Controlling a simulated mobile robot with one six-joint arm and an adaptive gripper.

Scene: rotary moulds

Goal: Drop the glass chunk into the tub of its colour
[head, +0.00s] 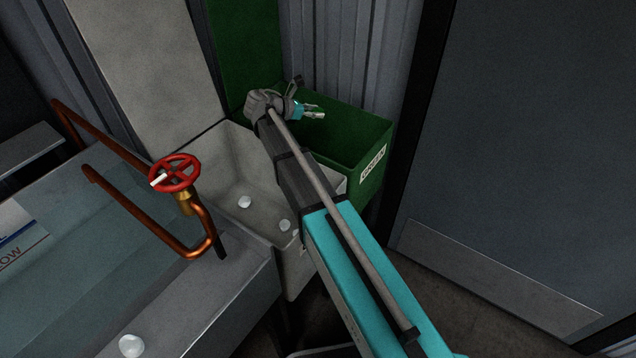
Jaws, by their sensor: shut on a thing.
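My gripper (316,110) is over the open mouth of the green tub (372,166), near its back left part. It is small in the head view and looks shut on a glass chunk. The chunk is too small and too close to the fingers for me to tell its colour surely. The green tub has a label reading GREEN on its front wall. A pale grey tub (218,160) stands to its left, with clear round chunks (245,202) (284,225) in it. My arm hides part of both tubs and the inside of the green one.
A red handwheel valve (174,173) on copper pipe (130,215) stands at the left by a glassy tank. Another clear chunk (131,346) lies on the grey surface at the front left. A dark grey door (520,150) fills the right; the floor before it looks clear.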

